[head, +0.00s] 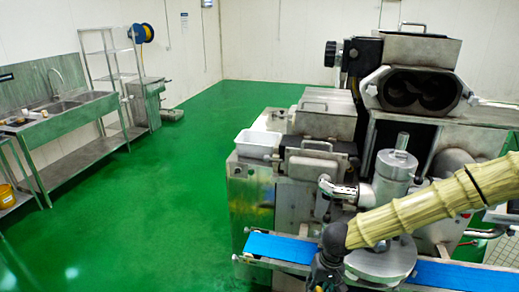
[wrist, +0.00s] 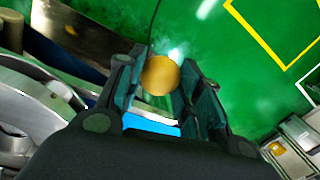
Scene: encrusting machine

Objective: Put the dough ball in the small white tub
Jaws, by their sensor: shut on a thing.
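The dough ball (wrist: 160,75) is round and tan-yellow. In the wrist view it sits between the two fingers of my gripper (wrist: 158,88), which is shut on it. The blue belt (wrist: 152,126) shows behind and below the fingers. In the head view my gripper (head: 327,280) is at the bottom edge, in front of the machine by the blue belt (head: 280,248); its fingertips and the ball cannot be made out there. The small white tub (head: 258,144) stands on the machine's left side, up and to the left of my gripper.
The encrusting machine (head: 300,165) with its metal cylinder (head: 396,165) rises behind my arm. A sink bench (head: 75,110) and a shelf rack (head: 108,65) stand at the left wall. The green floor (head: 150,210) between is clear.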

